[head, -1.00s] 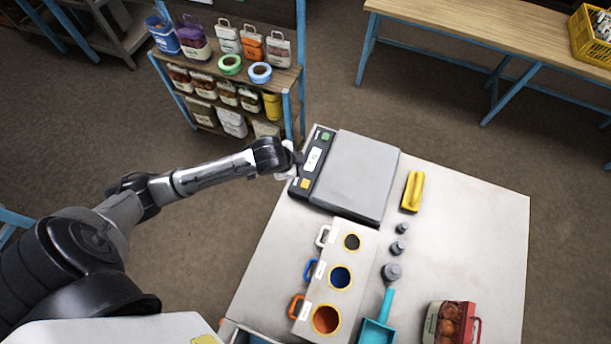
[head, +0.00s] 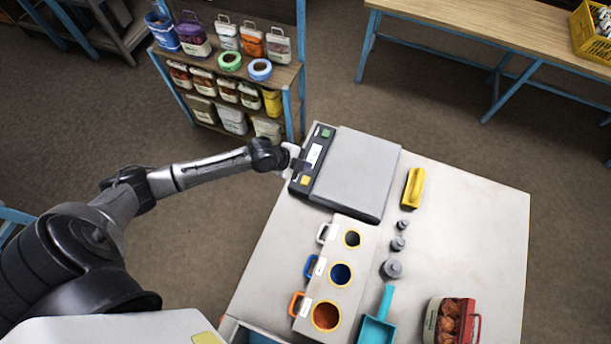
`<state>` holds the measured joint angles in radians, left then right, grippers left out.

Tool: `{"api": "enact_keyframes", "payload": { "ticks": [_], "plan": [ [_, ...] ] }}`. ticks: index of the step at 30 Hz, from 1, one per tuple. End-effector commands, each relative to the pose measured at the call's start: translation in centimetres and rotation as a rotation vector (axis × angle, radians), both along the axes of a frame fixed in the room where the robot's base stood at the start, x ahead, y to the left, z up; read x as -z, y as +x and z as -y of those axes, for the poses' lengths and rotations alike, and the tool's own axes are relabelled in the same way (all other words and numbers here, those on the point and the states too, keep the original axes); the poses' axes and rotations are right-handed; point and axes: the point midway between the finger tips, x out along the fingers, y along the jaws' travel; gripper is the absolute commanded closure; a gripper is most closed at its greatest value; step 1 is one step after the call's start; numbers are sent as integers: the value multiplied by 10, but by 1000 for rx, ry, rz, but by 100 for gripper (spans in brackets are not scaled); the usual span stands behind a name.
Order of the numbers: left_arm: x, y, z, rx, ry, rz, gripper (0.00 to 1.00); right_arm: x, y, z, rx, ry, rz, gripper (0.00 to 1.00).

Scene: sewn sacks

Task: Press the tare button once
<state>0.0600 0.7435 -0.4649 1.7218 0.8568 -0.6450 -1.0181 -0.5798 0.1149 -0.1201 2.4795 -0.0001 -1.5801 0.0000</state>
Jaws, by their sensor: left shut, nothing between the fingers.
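The scale (head: 353,172) stands at the far left of the white table, with a grey weighing plate and a dark control panel along its left side. The panel has a green button (head: 326,133) at its far end, a white display (head: 314,154) in the middle and a yellow button (head: 305,180) at its near end. Which one is the tare button I cannot read. My left gripper (head: 297,162) is shut and empty at the panel's left edge, beside the display and between the two buttons. Whether it touches the panel I cannot tell. My right gripper is out of view.
A board with three round openings (head: 345,242) stands near the scale. The table's right part is clear. A shelf (head: 285,77) stands behind.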

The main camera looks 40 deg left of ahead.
Motion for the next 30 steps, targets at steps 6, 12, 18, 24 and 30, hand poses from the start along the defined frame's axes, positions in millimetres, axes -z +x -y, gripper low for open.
{"api": "enact_keyframes", "payload": {
  "ticks": [6, 12, 18, 24, 30],
  "plan": [
    [1, 0, 0, 0, -1, -1, 100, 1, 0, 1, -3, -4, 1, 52],
    [9, 0, 0, -2, -2, -2, 100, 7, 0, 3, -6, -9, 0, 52],
    [26, 0, 0, -2, -1, -2, 100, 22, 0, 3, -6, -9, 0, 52],
    [50, 0, 0, -2, -2, -4, 100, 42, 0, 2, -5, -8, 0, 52],
    [74, 0, 0, -1, 0, -2, 100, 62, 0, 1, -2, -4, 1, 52]
  ]
}}
